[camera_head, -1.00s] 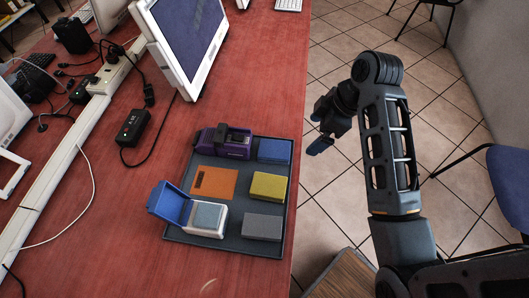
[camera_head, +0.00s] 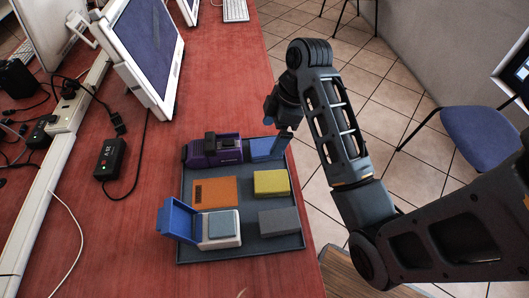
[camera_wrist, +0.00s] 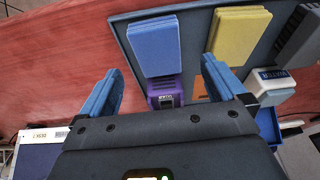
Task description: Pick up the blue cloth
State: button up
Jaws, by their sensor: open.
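The blue cloth (camera_head: 262,149) is a folded flat block at the far right corner of the dark tray (camera_head: 245,250). I cannot tell the exact height of the fingertips above the cloth.
Beside the cloth are a purple device (camera_head: 214,150) and a yellow cloth (camera_head: 271,183). A monitor (camera_head: 140,55) stands behind; a black adapter (camera_head: 110,159) lies left.

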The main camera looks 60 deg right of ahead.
aim_at(266, 146)
jog(key=shift+b+x, duration=0.45)
jog(key=shift+x, duration=2.05)
jog(key=shift+w, duration=0.1)
jog(key=c, duration=1.1)
jog(key=shift+r, duration=0.1)
